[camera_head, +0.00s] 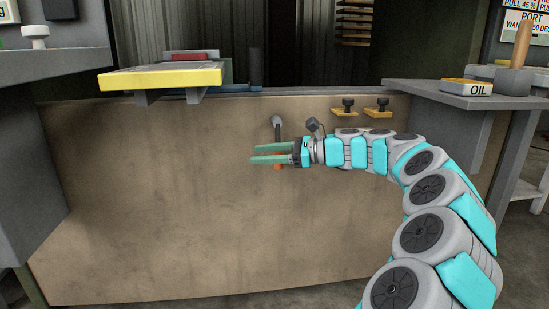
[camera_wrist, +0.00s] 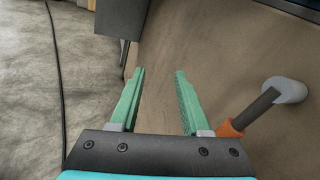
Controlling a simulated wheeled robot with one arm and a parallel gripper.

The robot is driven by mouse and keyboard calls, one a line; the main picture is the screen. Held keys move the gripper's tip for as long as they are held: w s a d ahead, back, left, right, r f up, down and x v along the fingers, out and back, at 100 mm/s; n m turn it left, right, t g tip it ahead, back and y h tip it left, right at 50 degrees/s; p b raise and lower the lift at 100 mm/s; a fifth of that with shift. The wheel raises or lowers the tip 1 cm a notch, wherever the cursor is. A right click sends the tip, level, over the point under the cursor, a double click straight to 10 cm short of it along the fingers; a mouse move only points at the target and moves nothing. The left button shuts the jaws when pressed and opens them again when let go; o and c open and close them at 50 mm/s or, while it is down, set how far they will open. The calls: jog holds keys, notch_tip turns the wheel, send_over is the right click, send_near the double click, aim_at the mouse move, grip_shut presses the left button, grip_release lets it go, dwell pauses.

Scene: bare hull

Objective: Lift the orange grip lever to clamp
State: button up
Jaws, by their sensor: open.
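The grip lever hangs on the tan panel (camera_head: 150,200). In the head view its grey pivot (camera_head: 277,122) shows above my gripper and a bit of its orange grip (camera_head: 278,166) shows just below the fingers. In the wrist view the orange grip (camera_wrist: 230,130), dark shaft (camera_wrist: 256,108) and round grey pivot (camera_wrist: 287,90) lie to the right, outside the right finger. My gripper (camera_head: 253,155) is open, with nothing between its green fingers (camera_wrist: 159,72). It points left along the panel. The gripper body hides part of the orange grip; I cannot tell whether they touch.
A yellow-edged plate (camera_head: 160,78) juts out above the panel at left. Two small black knobs on yellow bases (camera_head: 348,106) sit near the panel's top right. A shelf with an oil box (camera_head: 470,88) stands at right. The panel left of my gripper is clear.

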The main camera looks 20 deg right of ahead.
jog(key=w+d+f+m+t+h+b, duration=0.1)
jog(key=d+m+t, duration=0.15)
jog(key=d, duration=0.35)
jog(key=w+d+f+m+t+h, duration=0.1)
jog(key=d+f+m+t, duration=0.15)
jog(key=d, duration=0.45)
jog(key=shift+m+g, duration=0.3)
jog(key=shift+g, duration=0.1)
jog(key=x, duration=0.2)
jog(key=b+x, duration=0.1)
jog(key=x, duration=0.2)
jog(key=r+x, duration=0.1)
jog(key=x, duration=0.2)
jog(key=shift+a+r, duration=0.1)
jog(key=shift+r, duration=0.05)
jog(key=shift+c, duration=0.4)
grip_shut()
